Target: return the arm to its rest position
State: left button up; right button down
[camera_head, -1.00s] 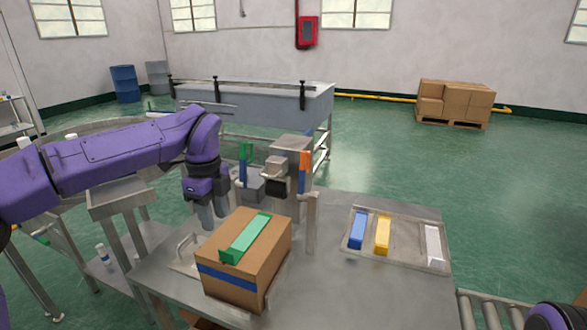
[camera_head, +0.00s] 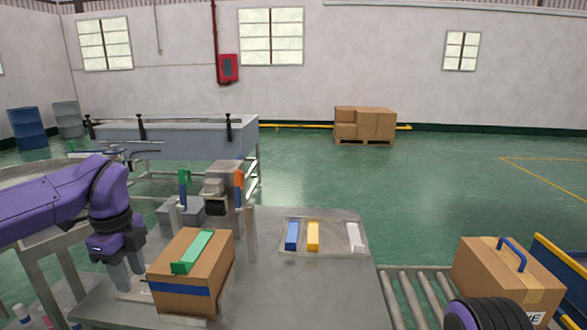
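My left arm comes in from the left, purple, with its wrist bent down. My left gripper (camera_head: 128,277) points down with two grey fingers a little apart and nothing between them. It is just left of a brown carton (camera_head: 183,296) with a blue band, on the steel worktable (camera_head: 285,290). A green piece (camera_head: 194,251) lies on top of the carton. Of my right arm, only a purple and black part shows at the bottom right edge; its gripper is out of view.
A crimping fixture (camera_head: 222,186) stands behind the carton. A tray (camera_head: 332,250) holds blue, yellow and white pieces. Open green floor lies behind.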

pick_arm(q)
jog(key=w+a+f+m+t+y, duration=0.35)
jog(key=f+m+y, duration=0.3)
jog(key=m, duration=0.65)
jog(key=s+d+f+m+t, duration=0.1)
jog(key=d+f+m+t, duration=0.1)
jog(key=f+m, duration=0.6)
jog(key=s+d+f+m+t, duration=0.1)
jog(key=d+f+m+t, duration=0.15)
jog(key=f+m, duration=0.55)
jog(key=s+d+f+m+g+h, duration=0.1)
jog(key=s+d+f+m+h, duration=0.15)
jog(key=s+f+m, duration=0.8)
jog(key=s+a+f+m+g, duration=0.1)
jog(key=s+f+m+g, duration=0.1)
jog(key=s, duration=0.8)
jog(key=s+f+m+g, duration=0.2)
jog(key=s+f+m, duration=0.2)
jog(key=s, duration=0.7)
notch_tip(320, 180, down, 2)
jog(key=shift+a+f+h, duration=0.25)
jog(key=shift+a+h, duration=0.05)
jog(key=shift+a, duration=0.05)
